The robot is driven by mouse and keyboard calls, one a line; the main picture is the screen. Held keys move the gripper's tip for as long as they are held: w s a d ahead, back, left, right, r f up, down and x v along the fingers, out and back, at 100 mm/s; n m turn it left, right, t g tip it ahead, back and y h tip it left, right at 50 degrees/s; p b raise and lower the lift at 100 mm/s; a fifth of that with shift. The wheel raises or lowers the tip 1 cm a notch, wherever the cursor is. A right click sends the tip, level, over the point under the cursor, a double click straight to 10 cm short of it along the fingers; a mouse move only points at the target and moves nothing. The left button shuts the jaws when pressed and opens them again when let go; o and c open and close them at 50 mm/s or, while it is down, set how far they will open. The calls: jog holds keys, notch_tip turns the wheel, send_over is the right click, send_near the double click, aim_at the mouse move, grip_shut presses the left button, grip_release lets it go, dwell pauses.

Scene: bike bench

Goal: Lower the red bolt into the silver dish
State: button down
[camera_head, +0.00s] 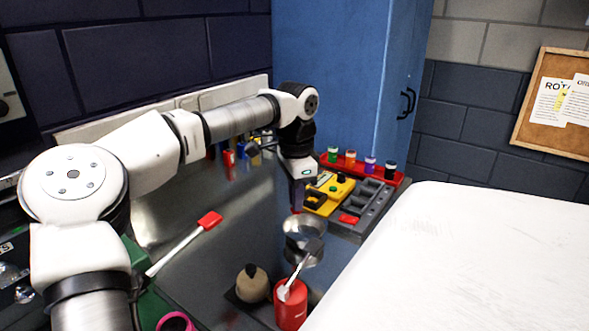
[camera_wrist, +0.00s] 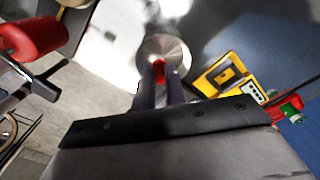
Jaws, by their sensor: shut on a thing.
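The silver dish (camera_head: 290,224) is a shallow round metal bowl on the dark bench, below my gripper. In the wrist view the dish (camera_wrist: 178,48) lies just beyond the fingertips. My gripper (camera_head: 296,207) points down over the dish's far side, and its two dark fingers (camera_wrist: 160,76) are shut on the red bolt. Only a small red part of the bolt (camera_wrist: 159,65) shows between the fingertips, in front of the dish. In the head view a bit of red shows at the fingertips. I cannot tell the exact gap between bolt and dish.
A grey compartment tray (camera_head: 371,213), a yellow tool (camera_head: 322,203) and several small bottles stand to the right. A red-headed tool (camera_head: 209,220) lies left.

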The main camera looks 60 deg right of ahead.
jog(key=shift+f, duration=0.15)
dwell(0.3)
jog(key=shift+f+b, duration=0.85)
jog(key=shift+f, duration=0.3)
jog(key=shift+f+b, duration=1.7)
jog(key=shift+f, duration=0.85)
dwell(0.7)
jog(key=c, duration=1.4)
grip_release()
jog(key=shift+o, duration=0.2)
notch_tip(320, 180, up, 14)
jog(key=shift+f, duration=0.1)
